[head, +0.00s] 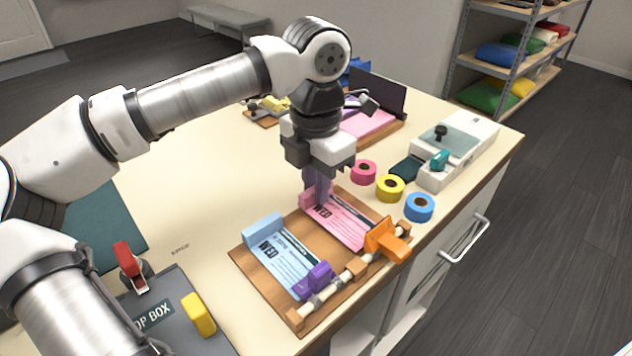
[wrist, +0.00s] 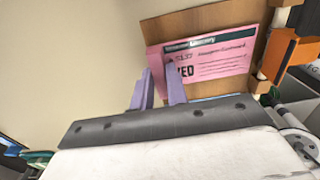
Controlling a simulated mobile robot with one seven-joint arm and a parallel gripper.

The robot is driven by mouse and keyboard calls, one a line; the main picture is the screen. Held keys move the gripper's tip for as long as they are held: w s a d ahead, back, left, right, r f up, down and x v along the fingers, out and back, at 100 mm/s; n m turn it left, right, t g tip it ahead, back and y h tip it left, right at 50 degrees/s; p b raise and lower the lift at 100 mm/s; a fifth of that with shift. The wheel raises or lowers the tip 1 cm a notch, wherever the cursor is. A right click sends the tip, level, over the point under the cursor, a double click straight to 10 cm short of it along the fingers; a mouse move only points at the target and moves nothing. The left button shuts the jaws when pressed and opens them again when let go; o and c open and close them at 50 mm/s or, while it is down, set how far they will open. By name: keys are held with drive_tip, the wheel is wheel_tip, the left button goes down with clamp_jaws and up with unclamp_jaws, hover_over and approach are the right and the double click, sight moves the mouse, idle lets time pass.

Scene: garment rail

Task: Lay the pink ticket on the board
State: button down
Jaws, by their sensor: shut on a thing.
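The pink ticket (head: 343,224), printed "WED", is over the right half of the wooden board (head: 322,250), its far end by the orange clip (head: 388,241). The ticket also shows in the wrist view (wrist: 212,57), lined up over the board (wrist: 202,23). My gripper (head: 317,196) is shut on the pink block at the ticket's near end, its lavender fingers (wrist: 160,80) on either side. I cannot tell whether the ticket touches the board. A light blue ticket (head: 284,266) with a blue block lies on the left half, by a purple clip (head: 317,278).
A white rod (head: 338,286) runs along the board's front edge. Pink (head: 364,172), yellow (head: 390,187) and blue (head: 419,207) tape rolls stand to the right. A white scale-like device (head: 455,145) is behind them. A dark drop box (head: 168,310) is front left.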

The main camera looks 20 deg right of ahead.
drive_tip(key=shift+f, duration=0.1)
idle(0.6)
drive_tip(key=c, duration=1.3)
unclamp_jaws()
drive_tip(key=shift+o, duration=0.3)
drive_tip(key=o, duration=0.4)
drive_tip(key=shift+r+p, duration=1.5)
drive_tip(key=shift+r, duration=1.05)
